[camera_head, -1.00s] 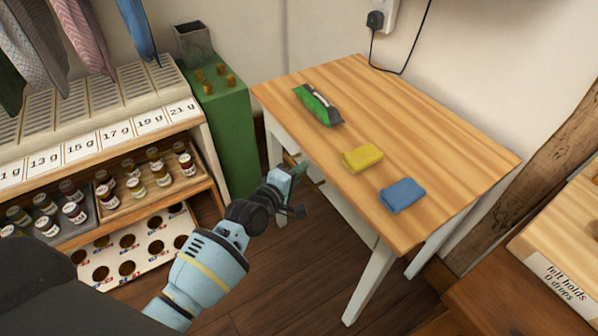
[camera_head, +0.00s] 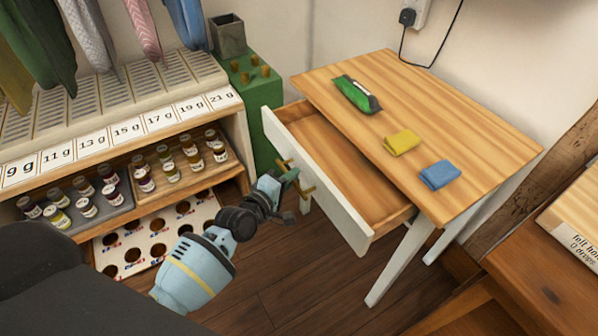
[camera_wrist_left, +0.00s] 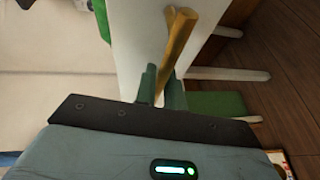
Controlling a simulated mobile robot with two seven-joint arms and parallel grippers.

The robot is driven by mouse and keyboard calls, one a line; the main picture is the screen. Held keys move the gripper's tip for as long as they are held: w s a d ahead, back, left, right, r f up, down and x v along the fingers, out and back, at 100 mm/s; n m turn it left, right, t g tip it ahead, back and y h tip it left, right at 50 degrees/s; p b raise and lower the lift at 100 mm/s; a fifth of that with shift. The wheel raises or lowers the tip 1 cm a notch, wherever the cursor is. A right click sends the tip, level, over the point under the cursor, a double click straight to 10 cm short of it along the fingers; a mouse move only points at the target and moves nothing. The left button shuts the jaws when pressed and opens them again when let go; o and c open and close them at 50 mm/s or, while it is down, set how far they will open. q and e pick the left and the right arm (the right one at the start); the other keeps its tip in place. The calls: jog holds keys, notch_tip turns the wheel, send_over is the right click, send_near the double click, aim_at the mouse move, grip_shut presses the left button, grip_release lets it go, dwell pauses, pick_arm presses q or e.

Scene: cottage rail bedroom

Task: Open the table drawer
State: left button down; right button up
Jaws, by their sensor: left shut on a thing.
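The table drawer (camera_head: 318,178) has a white front and a wooden inside. It is pulled well out from under the wooden table top (camera_head: 420,120), and the part of its inside that shows is empty. My left gripper (camera_head: 290,176) is at the drawer front, shut on the drawer's wooden bar handle (camera_head: 305,188). The left wrist view shows the handle (camera_wrist_left: 179,45) between the two fingers (camera_wrist_left: 160,88), with the white drawer front (camera_wrist_left: 140,40) close by. My right gripper is not in view.
A green packet (camera_head: 357,95), a yellow cloth (camera_head: 402,142) and a blue cloth (camera_head: 439,174) lie on the table top. A shelf with several jars (camera_head: 140,170) and a green box (camera_head: 262,110) stand to the left. Wooden floor (camera_head: 290,280) is free in front.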

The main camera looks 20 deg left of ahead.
pick_arm(q)
jog(key=s+a, duration=0.4)
jog(key=s, duration=0.2)
jog(key=shift+a+p, duration=0.4)
jog(key=shift+p, duration=0.05)
jog(key=shift+s, duration=0.1)
jog(key=c, duration=1.5)
grip_release()
jog(key=v, duration=0.7)
jog(key=shift+s+p, duration=0.3)
jog(key=shift+s, duration=0.1)
jog(key=shift+a+r, duration=0.1)
